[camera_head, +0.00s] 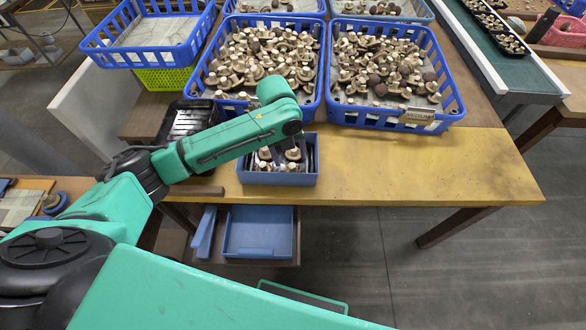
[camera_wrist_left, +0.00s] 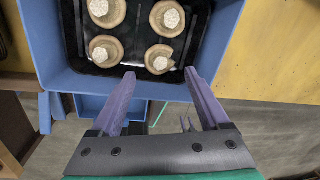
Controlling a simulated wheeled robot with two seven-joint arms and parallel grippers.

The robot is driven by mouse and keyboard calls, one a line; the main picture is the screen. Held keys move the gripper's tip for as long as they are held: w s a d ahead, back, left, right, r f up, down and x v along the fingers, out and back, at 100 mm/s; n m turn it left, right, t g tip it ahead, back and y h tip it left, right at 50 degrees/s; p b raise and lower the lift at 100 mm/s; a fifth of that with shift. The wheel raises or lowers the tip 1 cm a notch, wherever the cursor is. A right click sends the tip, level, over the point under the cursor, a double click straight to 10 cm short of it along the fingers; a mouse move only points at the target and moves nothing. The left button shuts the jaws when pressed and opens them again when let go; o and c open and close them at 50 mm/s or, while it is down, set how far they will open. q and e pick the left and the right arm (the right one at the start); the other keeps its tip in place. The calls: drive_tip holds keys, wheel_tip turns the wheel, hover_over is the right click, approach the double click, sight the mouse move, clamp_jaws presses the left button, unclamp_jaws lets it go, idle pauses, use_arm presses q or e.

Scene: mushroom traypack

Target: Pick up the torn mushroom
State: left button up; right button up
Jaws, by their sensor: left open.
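Several pale tan mushrooms with cut white stems facing up sit in a black tray (camera_wrist_left: 133,35) inside a small blue bin (camera_head: 277,179). The nearest right mushroom (camera_wrist_left: 159,58) has an uneven right edge that looks torn, though the tear is small. The nearest left mushroom (camera_wrist_left: 105,51) and the two farther ones look round. My left gripper (camera_wrist_left: 160,72) is open and empty, its purple fingers pointing into the bin just short of the uneven mushroom, the fingertips apart on either side of it. In the head view my arm partly hides the bin. My right gripper is not seen.
Two large blue crates (camera_head: 327,90) full of mushrooms stand behind the small bin. An empty blue crate (camera_head: 119,59) is at back left. The yellow tabletop (camera_head: 430,165) right of the bin is clear. A blue tray (camera_head: 258,248) sits on a lower shelf.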

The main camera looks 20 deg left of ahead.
sight(292, 165)
use_arm(q)
drive_tip(key=f, duration=0.4)
drive_tip(key=f+p, duration=0.1)
drive_tip(key=f, duration=0.1)
drive_tip(key=shift+w+d, duration=0.2)
drive_tip(key=shift+d, duration=0.1)
drive_tip(key=c, duration=0.7)
drive_tip(key=shift+o, duration=0.2)
